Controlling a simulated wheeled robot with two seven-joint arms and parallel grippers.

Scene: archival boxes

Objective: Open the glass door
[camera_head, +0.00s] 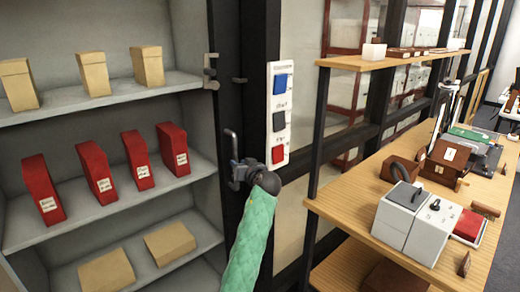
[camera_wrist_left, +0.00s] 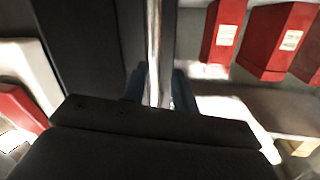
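The glass door's dark frame (camera_head: 228,110) stands at the right of a cabinet with shelves. I cannot make out the pane itself. A slim upright metal handle (camera_head: 232,141) is on this frame. My left gripper (camera_head: 238,172), on the green-sleeved arm, is at the handle's lower part. In the left wrist view, the bright handle bar (camera_wrist_left: 153,50) runs between the two fingers of my left gripper (camera_wrist_left: 158,88). A gap shows between the bar and the right finger, so the gripper looks open around it. My right gripper is not in view.
Red file boxes (camera_head: 95,170) and tan boxes (camera_head: 148,66) stand on the cabinet shelves (camera_head: 100,95). A panel with blue, black and red switches (camera_head: 279,115) is close right of the handle. A wooden shelf unit (camera_head: 345,207) with equipment stands further right.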

